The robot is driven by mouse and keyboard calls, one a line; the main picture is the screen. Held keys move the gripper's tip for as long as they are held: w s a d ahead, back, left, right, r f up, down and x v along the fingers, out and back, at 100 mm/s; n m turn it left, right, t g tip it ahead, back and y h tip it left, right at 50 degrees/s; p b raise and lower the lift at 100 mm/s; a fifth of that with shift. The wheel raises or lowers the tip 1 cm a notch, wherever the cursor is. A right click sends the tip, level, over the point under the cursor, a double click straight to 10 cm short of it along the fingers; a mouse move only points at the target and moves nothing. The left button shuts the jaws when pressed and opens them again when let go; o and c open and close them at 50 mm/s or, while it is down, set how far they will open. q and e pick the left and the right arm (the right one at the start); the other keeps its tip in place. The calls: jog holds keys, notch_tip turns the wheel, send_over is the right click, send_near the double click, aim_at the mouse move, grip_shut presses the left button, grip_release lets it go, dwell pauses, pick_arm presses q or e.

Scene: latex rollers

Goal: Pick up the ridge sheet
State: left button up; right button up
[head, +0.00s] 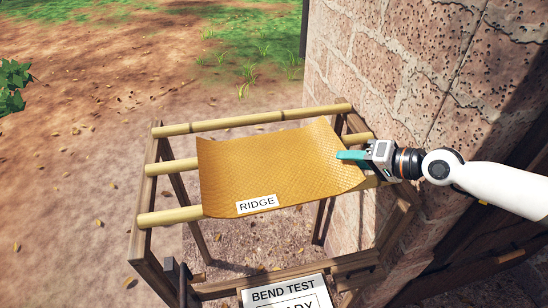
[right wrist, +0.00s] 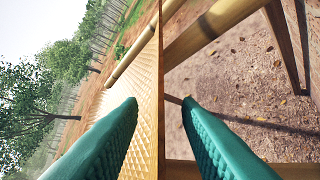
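The ridge sheet (head: 265,165) is an amber, textured latex sheet with a "RIDGE" label at its front edge. It lies draped over bamboo poles on a wooden rack, its right edge curling. My right gripper (head: 340,155) is at the sheet's right edge, coming in from the right. In the right wrist view, the teal fingers (right wrist: 160,100) stand apart on either side of the sheet (right wrist: 145,80), which shows nearly edge-on between them. A gap shows between each finger and the sheet. My left gripper is out of view.
The wooden rack (head: 150,180) holds the bamboo poles (head: 250,121). A stone wall (head: 390,65) stands close on the right, behind my right arm. A "BEND TEST" sign (head: 283,290) is at the front. Open dirt ground lies to the left.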

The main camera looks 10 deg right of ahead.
jog(key=shift+w+a+f, duration=0.2)
jog(key=shift+w+a, duration=0.1)
jog(key=shift+r, duration=0.1)
grip_shut()
